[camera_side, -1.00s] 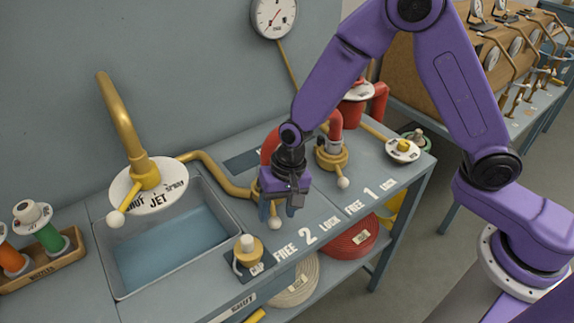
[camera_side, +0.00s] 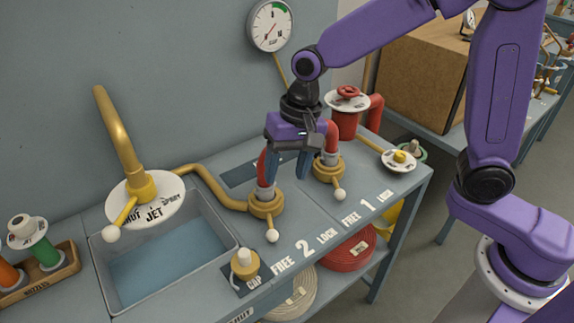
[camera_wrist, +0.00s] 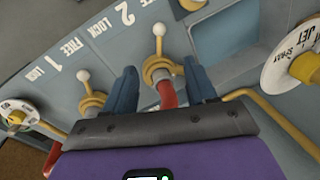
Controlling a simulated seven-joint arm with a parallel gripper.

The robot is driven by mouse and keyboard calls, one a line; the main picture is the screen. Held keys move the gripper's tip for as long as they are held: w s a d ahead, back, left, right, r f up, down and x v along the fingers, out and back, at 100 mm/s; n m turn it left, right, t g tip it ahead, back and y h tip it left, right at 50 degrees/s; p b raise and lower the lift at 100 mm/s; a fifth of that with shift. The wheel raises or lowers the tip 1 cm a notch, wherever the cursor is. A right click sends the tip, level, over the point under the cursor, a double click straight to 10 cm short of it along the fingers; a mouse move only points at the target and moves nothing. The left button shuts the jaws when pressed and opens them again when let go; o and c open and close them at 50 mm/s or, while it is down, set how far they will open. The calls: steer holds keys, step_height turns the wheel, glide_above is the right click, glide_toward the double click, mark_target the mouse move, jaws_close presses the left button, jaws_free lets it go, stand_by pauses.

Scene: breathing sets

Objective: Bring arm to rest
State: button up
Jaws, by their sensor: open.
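My gripper (camera_side: 288,168) is open, with its two blue fingers pointing down above the grey bench (camera_side: 195,158). In the wrist view my gripper (camera_wrist: 165,90) shows its fingers spread wide. The red hose and brass coupling 2 (camera_wrist: 158,66) appear between them, and I see nothing gripped. In the side view coupling 2 (camera_side: 266,204) stands just below and left of the fingers, its white-knobbed lever pointing to the front. Coupling 1 (camera_side: 328,168) stands to the right of the fingers. The purple arm reaches in from the right.
A sink (camera_side: 165,255) with a brass tap (camera_side: 120,130) and JET dial (camera_side: 150,205) is at left. A brass cap (camera_side: 245,264) stands at the front. A red valve (camera_side: 347,105) and a gauge (camera_side: 270,25) are behind. Coiled hoses lie on the lower shelf.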

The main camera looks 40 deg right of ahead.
stand_by(0.3)
steer(key=s+d+n+h, duration=0.1)
steer(key=s+d+n, duration=1.4)
steer(key=s, duration=0.7)
steer(key=d, duration=0.3)
steer(key=shift+s+r+n+h, duration=0.25)
steer(key=shift+r+n+h, duration=0.05)
steer(key=shift+n+h, duration=0.1)
